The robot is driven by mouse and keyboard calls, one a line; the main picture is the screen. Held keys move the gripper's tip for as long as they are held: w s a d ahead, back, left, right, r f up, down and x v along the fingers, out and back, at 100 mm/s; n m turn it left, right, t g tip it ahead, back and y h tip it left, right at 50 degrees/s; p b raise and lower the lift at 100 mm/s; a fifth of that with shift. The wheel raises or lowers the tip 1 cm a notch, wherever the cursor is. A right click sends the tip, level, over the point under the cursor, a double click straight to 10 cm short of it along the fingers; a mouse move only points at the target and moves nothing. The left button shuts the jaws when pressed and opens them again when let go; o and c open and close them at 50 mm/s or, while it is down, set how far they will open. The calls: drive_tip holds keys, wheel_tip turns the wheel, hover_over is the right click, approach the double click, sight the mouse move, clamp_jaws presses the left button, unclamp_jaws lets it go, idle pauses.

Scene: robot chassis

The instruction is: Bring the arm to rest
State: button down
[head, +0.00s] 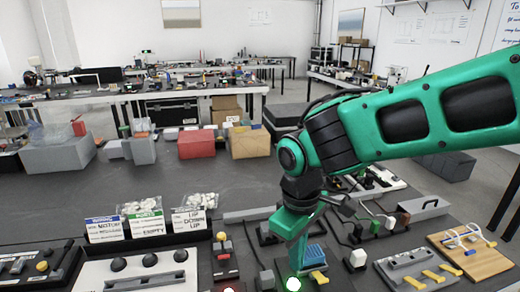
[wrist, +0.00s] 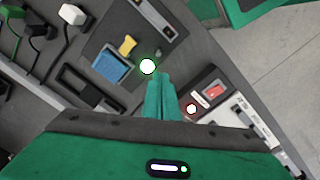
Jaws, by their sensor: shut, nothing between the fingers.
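My green arm reaches in from the right in the head view and bends down at its dark wrist. My gripper (head: 298,262) points down over the dark table (head: 190,185). Its green fingers (wrist: 160,80) lie side by side and shut in the wrist view, with nothing seen between them. A blue block (head: 313,254) is beside the fingertips in the head view, and it also shows left of them in the wrist view (wrist: 113,68). A bright white round spot with a green glow (wrist: 148,66) shows close to the tips. Contact with the table cannot be told.
Labelled bins (head: 148,222) stand at the left. A wooden board (head: 470,250) with hooks, plugs and switches crowd the right. A red box (head: 196,144), a tan box (head: 248,142) and grey boxes line the back edge. The table's middle is mostly clear.

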drive_tip(key=s+d+r+m, duration=0.2)
drive_tip(key=d+m, duration=0.7)
drive_tip(key=d, duration=1.3)
drive_tip(key=s+d+f+m, duration=0.1)
drive_tip(key=s+d+m, duration=0.6)
drive_tip(key=s+d, duration=0.4)
drive_tip(key=shift+s+y, duration=0.3)
drive_tip(key=shift+w+f, duration=0.1)
drive_tip(key=shift+w, duration=0.05)
drive_tip(key=shift+w+f, duration=0.2)
drive_tip(key=shift+w, duration=0.3)
